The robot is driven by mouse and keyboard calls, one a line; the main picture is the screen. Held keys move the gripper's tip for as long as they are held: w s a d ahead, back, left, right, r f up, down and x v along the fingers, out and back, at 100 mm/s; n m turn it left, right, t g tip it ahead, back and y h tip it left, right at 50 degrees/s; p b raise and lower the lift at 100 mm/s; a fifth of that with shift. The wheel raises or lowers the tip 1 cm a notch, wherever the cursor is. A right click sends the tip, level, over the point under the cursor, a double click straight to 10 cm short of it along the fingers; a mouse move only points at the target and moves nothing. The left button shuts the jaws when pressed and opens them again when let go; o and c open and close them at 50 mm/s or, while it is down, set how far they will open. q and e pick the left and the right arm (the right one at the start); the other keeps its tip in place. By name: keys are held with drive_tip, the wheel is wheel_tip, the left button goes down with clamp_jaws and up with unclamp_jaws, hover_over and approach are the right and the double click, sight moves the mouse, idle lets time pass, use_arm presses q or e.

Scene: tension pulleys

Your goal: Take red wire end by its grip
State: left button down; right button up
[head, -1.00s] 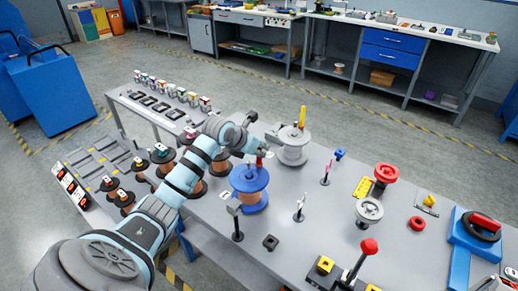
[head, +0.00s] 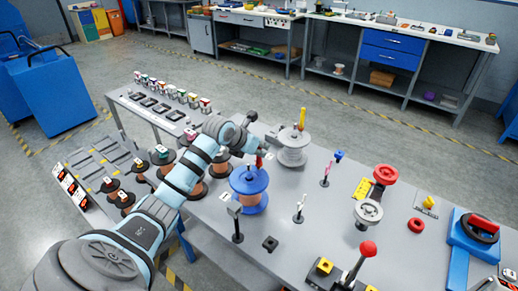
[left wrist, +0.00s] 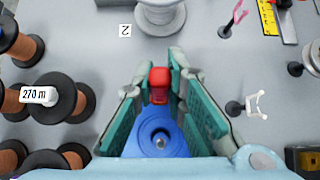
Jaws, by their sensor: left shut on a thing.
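The red grip (head: 259,161) of the wire end stands at the blue-topped spool (head: 249,180) in the head view. In the left wrist view the red grip (left wrist: 159,86) sits between the teal finger pads, with the blue spool flange (left wrist: 158,135) below it. My left gripper (head: 263,153) is shut on the red grip. In the left wrist view its fingers (left wrist: 159,75) flank the grip on both sides. The wire itself is too small to make out. My right gripper is not in view.
A pale grey spool (head: 291,150) with a yellow upright piece stands just beyond. Dark-topped copper spools (head: 124,199) stand at the left. Thin posts (head: 299,207) and a red-knobbed lever (head: 368,249) stand to the right. Bare tabletop lies between them.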

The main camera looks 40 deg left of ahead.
use_arm(q)
drive_tip(key=shift+r, duration=0.2)
drive_tip(key=shift+r+p, duration=0.65)
drive_tip(key=shift+r+p, duration=0.55)
drive_tip(key=shift+r, duration=0.15)
